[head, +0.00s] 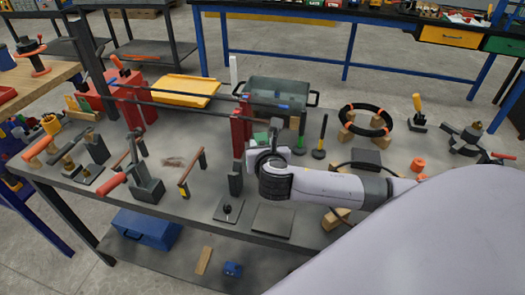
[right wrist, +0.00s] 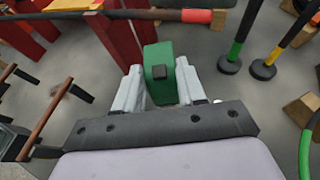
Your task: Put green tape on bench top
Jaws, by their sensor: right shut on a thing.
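The green tape (right wrist: 160,68) is upright between the two pale fingers of my right gripper (right wrist: 160,92) in the right wrist view. The gripper is shut on it. In the head view my right gripper (head: 262,152) is over the middle of the grey bench top (head: 205,125), beside a red upright; a bit of the green tape (head: 261,137) shows at its tip. The wrist hides part of the bench below. I cannot tell whether the tape touches the bench. My left gripper is not in view.
Red uprights (head: 237,135) carry dark bars close to the gripper. A dark grey bin (head: 285,95) and a yellow tray (head: 185,90) stand behind. A black ring (head: 367,117) on wooden blocks lies to the right. Clamps and red-handled tools fill the left side.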

